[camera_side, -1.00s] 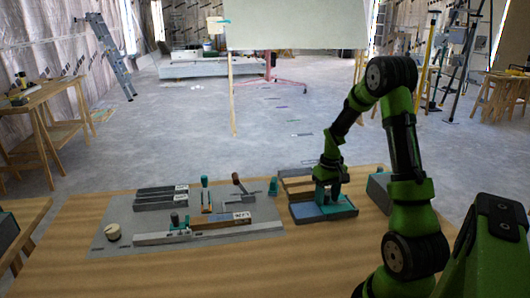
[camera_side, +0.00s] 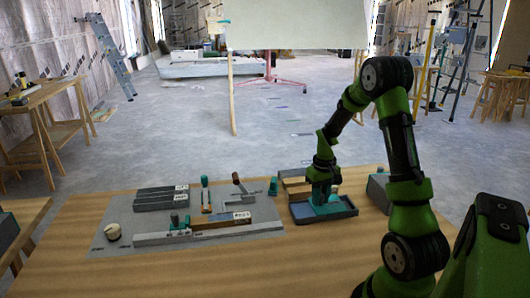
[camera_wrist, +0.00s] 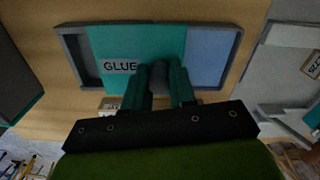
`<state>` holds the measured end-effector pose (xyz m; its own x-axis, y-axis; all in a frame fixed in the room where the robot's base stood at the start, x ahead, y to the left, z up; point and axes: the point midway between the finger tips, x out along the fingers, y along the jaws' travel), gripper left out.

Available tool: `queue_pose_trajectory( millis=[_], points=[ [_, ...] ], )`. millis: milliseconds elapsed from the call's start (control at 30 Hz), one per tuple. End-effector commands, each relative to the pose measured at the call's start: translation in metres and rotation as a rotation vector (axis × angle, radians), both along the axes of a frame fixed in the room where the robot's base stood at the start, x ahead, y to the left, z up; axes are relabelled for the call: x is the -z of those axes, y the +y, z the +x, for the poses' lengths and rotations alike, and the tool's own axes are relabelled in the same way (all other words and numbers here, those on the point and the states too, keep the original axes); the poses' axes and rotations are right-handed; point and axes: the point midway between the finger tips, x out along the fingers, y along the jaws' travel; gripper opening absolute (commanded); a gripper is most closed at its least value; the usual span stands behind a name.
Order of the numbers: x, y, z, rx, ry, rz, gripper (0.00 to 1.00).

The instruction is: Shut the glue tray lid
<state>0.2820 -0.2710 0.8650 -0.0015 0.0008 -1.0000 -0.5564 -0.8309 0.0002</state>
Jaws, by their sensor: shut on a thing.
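The glue tray (camera_side: 347,215) is a shallow grey-rimmed box on the right part of the bench, and its rim (camera_wrist: 62,55) frames the middle of the wrist view. A teal sliding lid (camera_side: 328,209) lies in it, with a GLUE label on its face (camera_wrist: 135,40). A blue area (camera_wrist: 213,55) is uncovered on one side of the lid, and a narrow grey gap shows on the other. My gripper (camera_wrist: 160,72) is shut on the lid's dark grey knob (camera_wrist: 158,70). In the side view my gripper (camera_side: 321,200) points down over the lid and hides the knob.
A grey mat (camera_side: 120,218) to the left holds dark grey blocks (camera_side: 160,198), a long light rail (camera_side: 205,234) and hand tools. A wooden-edged tray (camera_side: 292,182) sits just behind the glue tray. A dark grey box (camera_side: 379,190) stands to its right. The front bench strip is clear.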

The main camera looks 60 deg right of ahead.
Motion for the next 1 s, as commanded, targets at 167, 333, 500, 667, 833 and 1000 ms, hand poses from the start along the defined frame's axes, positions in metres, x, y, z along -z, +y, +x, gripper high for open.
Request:
queue_pose_trajectory(
  millis=[167,333,500,667,833,1000],
  points=[
    [-0.001,0.032,0.034,-0.009,-0.002,-0.002,0.00],
    [-0.001,0.049,0.050,-0.004,-0.003,-0.002,0.00],
    [-0.001,0.052,0.052,-0.002,-0.005,-0.001,0.00],
    [-0.001,0.053,0.054,-0.004,-0.008,0.001,0.00],
    [-0.001,0.052,0.053,-0.004,-0.006,0.001,0.51],
    [-0.001,0.051,0.052,-0.003,-0.004,-0.001,0.51]
  ],
)
